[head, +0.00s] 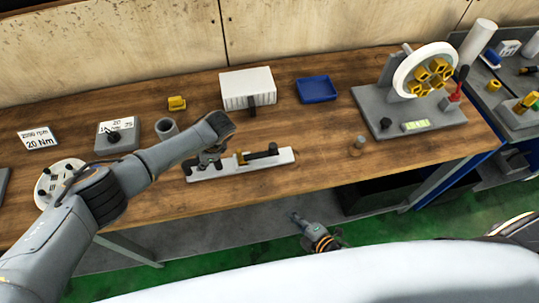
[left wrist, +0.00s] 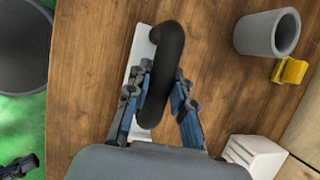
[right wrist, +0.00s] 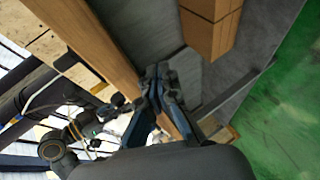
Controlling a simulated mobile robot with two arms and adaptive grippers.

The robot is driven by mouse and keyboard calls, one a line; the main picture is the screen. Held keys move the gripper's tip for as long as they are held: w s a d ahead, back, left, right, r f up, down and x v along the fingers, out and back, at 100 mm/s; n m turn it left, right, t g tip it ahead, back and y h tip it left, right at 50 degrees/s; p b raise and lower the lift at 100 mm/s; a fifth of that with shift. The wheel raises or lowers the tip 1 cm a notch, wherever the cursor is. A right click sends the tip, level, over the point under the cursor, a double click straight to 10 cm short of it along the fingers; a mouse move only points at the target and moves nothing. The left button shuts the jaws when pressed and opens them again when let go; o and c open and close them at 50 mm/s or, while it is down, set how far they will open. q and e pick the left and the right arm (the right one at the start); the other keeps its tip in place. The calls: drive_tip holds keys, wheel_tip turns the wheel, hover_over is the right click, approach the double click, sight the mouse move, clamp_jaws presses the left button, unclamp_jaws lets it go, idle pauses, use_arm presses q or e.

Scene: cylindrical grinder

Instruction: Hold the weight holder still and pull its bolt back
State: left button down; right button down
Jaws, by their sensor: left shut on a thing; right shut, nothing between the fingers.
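The weight holder is a long white plate (head: 222,171) lying on the wooden table near its front edge. A black bar-shaped handle (left wrist: 172,70) rises from it in the left wrist view. A dark bolt (head: 262,153) with a brass-coloured part (head: 240,158) lies along its right half in the head view. My left gripper (head: 208,160) is shut on the black handle at the plate's left half; its fingers (left wrist: 160,88) sit on both sides of it. My right gripper (head: 297,217) is shut and empty, low in front of the table, apart from the holder. The right wrist view (right wrist: 161,85) does not show the holder.
Behind the holder stand a grey cup (head: 166,128), a white box (head: 248,88) and a blue tray (head: 318,90). A small knob-topped peg (head: 357,146) stands to the right. A grey fixture with a white disc (head: 400,75) is further right. The table front right of the holder is clear.

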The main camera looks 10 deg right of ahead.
drive_tip(key=w+r+n+t+y, duration=0.1)
drive_tip(key=w+r, duration=0.1)
drive_tip(key=r, duration=0.2)
drive_tip(key=w+a+r+n+t+y, duration=0.1)
drive_tip(key=w+r, duration=0.1)
drive_tip(key=r, duration=0.2)
drive_tip(key=w+a+r+n+t+y, duration=0.1)
drive_tip(key=w+r+y, duration=0.1)
drive_tip(key=w+r, duration=0.1)
drive_tip(key=shift+w+r+n, duration=0.1)
drive_tip(key=shift+r+n, duration=0.3)
drive_tip(key=shift+r, duration=0.4)
drive_tip(key=shift+a, duration=0.1)
drive_tip(key=x, duration=1)
drive_tip(key=shift+w+a+r, duration=0.1)
drive_tip(key=shift+a, duration=0.05)
drive_tip(key=shift+w+d, duration=0.2)
drive_tip(key=shift+d, duration=0.85)
drive_tip(key=shift+w+d, duration=0.15)
drive_tip(key=shift+d, duration=0.9)
drive_tip(key=shift+d, duration=0.1)
drive_tip(key=shift+d, duration=2.55)
